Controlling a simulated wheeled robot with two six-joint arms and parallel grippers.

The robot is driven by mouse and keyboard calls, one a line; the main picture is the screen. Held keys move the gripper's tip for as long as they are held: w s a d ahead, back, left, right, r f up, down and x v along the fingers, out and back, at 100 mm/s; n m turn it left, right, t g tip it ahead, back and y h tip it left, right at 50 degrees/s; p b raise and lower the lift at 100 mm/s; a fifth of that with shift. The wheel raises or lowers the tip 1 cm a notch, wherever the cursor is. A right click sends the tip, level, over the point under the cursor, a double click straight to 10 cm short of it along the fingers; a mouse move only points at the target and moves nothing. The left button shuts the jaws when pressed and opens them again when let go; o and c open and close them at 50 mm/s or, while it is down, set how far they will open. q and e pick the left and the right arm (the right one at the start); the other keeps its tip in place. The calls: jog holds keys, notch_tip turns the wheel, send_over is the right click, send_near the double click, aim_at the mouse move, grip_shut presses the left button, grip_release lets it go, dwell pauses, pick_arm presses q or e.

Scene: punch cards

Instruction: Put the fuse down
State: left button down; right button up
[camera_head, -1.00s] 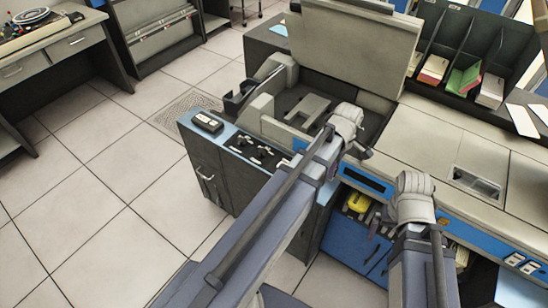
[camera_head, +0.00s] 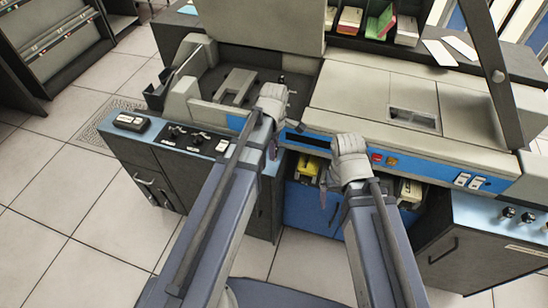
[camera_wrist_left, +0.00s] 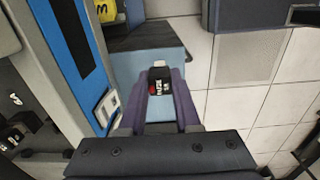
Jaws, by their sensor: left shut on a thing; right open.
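My left gripper (camera_wrist_left: 159,98) is shut on a small dark fuse (camera_wrist_left: 159,82) with red and white marks, held between its purple fingertips. A light blue surface lies beyond it in the left wrist view. In the head view my left gripper (camera_head: 272,148) is at the right end of the blue-topped control counter (camera_head: 150,138), and the fuse cannot be made out there. My right gripper (camera_head: 323,190) is open, in front of the blue cabinet, with its fingers mostly hidden by the wrist.
The counter carries a dark box (camera_head: 130,121) and several knobs (camera_head: 176,132). Behind stands the beige machine (camera_head: 365,92). Yellow items (camera_head: 308,168) sit in the open shelf below. The tiled floor (camera_head: 50,200) at left is clear.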

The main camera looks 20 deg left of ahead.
pick_arm(q)
jog(key=shift+f+b, duration=1.15)
jog(key=shift+f, duration=0.35)
jog(key=shift+f, duration=0.1)
jog(key=shift+f, duration=0.15)
jog(key=c, duration=0.6)
grip_release()
